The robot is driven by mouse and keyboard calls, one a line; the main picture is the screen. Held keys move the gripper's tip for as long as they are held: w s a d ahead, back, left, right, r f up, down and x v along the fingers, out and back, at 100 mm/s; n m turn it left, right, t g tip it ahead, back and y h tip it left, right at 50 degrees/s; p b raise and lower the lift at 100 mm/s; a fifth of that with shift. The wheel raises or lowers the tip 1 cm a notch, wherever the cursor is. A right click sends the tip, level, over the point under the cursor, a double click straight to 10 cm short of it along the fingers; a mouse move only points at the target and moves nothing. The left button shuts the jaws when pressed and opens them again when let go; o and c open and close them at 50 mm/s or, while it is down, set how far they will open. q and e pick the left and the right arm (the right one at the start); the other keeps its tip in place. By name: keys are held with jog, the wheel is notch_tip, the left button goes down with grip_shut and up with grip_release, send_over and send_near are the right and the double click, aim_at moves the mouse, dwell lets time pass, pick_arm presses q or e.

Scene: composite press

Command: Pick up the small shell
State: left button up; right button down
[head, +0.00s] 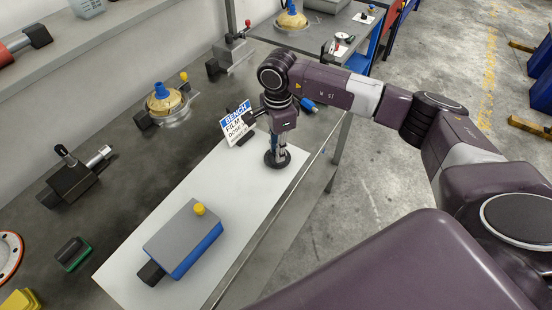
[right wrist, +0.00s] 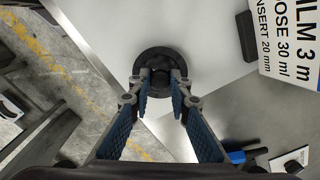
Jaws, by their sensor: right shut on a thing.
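The small shell, a dark round flanged piece (head: 270,162), is at the far end of the white board (head: 228,180). In the right wrist view the small shell (right wrist: 161,59) shows as a black ring at the fingertips. My right gripper (head: 279,149) points down from above and is shut on the shell. Its two blue-padded fingers (right wrist: 160,86) meet the shell's raised middle part. The shell looks upright, on or just over the board; I cannot tell whether it touches. My left gripper is not in view.
A grey and blue box with a yellow knob (head: 184,238) stands on the board's near part. A printed sign (head: 236,124) stands just left of my right gripper. A yellow domed piece (head: 164,98) and a black clamp (head: 75,178) stand further left. The board's middle is clear.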

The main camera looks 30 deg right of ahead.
jog(key=shift+r+p, duration=1.2)
jog(key=shift+r, duration=1.5)
